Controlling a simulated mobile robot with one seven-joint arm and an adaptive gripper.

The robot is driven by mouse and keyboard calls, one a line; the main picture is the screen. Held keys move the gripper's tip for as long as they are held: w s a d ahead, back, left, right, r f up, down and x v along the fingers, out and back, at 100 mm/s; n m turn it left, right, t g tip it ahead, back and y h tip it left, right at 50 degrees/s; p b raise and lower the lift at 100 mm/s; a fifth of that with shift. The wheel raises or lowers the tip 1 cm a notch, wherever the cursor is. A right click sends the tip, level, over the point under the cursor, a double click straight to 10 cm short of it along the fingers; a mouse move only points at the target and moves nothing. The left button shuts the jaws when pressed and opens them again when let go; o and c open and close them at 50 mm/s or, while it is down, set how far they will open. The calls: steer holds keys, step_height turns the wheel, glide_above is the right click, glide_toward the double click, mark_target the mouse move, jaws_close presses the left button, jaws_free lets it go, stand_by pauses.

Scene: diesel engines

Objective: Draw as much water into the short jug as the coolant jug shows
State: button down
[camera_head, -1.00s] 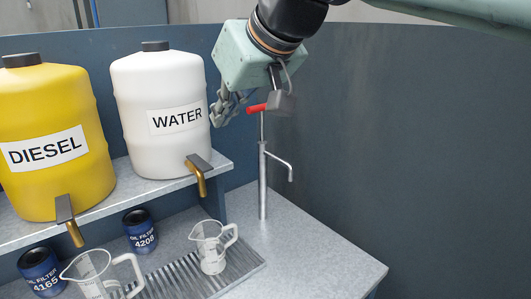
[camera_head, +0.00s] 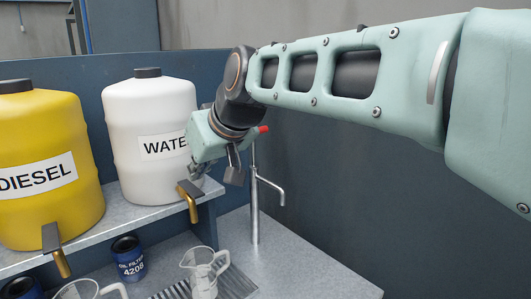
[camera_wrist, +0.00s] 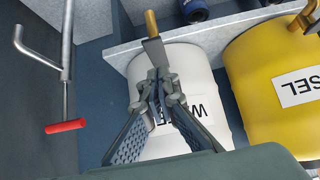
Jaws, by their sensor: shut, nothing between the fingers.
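The white WATER container (camera_head: 150,120) stands on the shelf, with a brass tap and grey lever (camera_head: 190,190) at its lower front. It shows upside down in the wrist view, with the tap lever (camera_wrist: 154,52) just beyond my fingertips. My gripper (camera_wrist: 158,80) is shut and empty in front of the container, close to the lever; I cannot tell whether they touch. In the head view my gripper (camera_head: 196,172) is partly hidden by its wrist. A clear jug (camera_head: 203,270) stands on the drain grate below. Another clear jug (camera_head: 80,291) is cut off at the bottom edge. Which is short is unclear.
The yellow DIESEL container (camera_head: 45,140) with its own tap stands to the left. A metal pump with a red handle (camera_head: 262,129) rises from the counter at right. A blue oil filter (camera_head: 128,260) sits under the shelf. The counter at right (camera_head: 310,265) is bare.

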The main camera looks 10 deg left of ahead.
mark_target(194, 191)
steer(key=shift+s+d+f, duration=0.1)
steer(key=shift+f, duration=1.4)
steer(key=shift+f+b, duration=0.4)
steer(key=shift+b, duration=0.45)
steer(key=f+y+b, duration=0.1)
steer(key=b, duration=0.3)
steer(key=f+t+y+b, duration=0.1)
steer(key=b, duration=0.4)
steer(key=t+b, duration=0.1)
steer(key=b, duration=0.4)
steer(key=shift+s+d+f+y, duration=0.2)
steer(key=shift+d+f+y, duration=0.05)
steer(key=shift+f+y, duration=0.15)
steer(key=shift+r, duration=0.4)
steer(key=shift+r+p, duration=0.55)
steer(key=shift+r, duration=0.15)
